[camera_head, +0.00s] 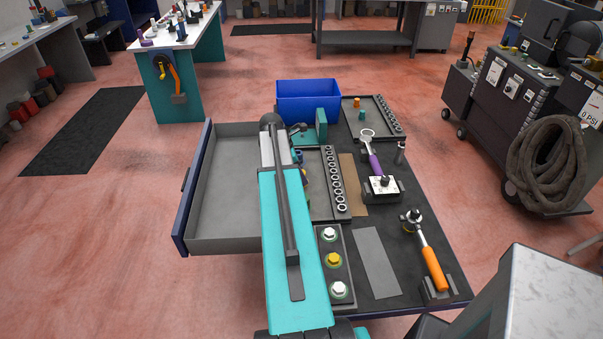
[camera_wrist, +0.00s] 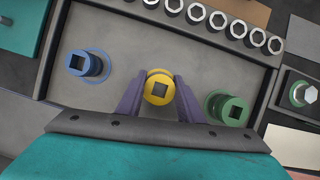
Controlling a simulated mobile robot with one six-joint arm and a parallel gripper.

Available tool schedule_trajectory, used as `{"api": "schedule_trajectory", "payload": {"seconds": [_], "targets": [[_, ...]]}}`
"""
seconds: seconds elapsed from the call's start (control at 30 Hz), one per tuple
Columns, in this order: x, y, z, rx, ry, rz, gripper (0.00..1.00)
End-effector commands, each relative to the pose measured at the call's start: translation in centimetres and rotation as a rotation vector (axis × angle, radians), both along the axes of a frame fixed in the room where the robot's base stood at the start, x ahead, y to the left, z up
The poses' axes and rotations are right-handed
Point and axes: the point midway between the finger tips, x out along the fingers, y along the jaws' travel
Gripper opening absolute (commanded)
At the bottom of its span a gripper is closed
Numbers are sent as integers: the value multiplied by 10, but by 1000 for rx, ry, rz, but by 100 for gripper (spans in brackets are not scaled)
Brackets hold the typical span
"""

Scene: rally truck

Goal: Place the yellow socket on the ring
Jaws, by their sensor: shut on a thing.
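My gripper (camera_wrist: 160,92) shows in the wrist view with its two purple fingers on either side of the yellow socket (camera_wrist: 158,87), shut on it. The socket's square hole faces the camera. It is over or in a grey tray (camera_wrist: 120,98); I cannot tell whether it touches the tray floor. No ring shows beneath the yellow socket. A blue socket (camera_wrist: 85,64) stands to its left on a blue ring (camera_wrist: 73,62), and a green socket (camera_wrist: 230,110) to its right with a green rim at its base. In the head view my arm hides the gripper and yellow socket.
A row of steel sockets (camera_head: 334,182) lines the tray's right side. A board with hex bolts (camera_head: 334,259) stands in front. A ratchet with orange handle (camera_head: 433,267) and a torque tool (camera_head: 382,184) lie right. A blue bin (camera_head: 308,97) stands behind; an open drawer (camera_head: 212,243) is left.

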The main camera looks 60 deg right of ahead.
Motion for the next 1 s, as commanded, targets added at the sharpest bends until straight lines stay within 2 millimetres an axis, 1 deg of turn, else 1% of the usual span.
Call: {"api": "schedule_trajectory", "payload": {"seconds": [0.27, 0.3, 0.37, 0.4, 0.73, 1.0], "targets": [[0, 0, -3, 0, 0, 0, 0], [0, 0, -3, 0, 0, 0, 35], [0, 0, -3, 0, 0, 0, 45], [0, 0, -3, 0, 0, 0, 52], [0, 0, -2, 0, 0, 0, 52], [2, 2, 7, -1, -1, 0, 52]]}}
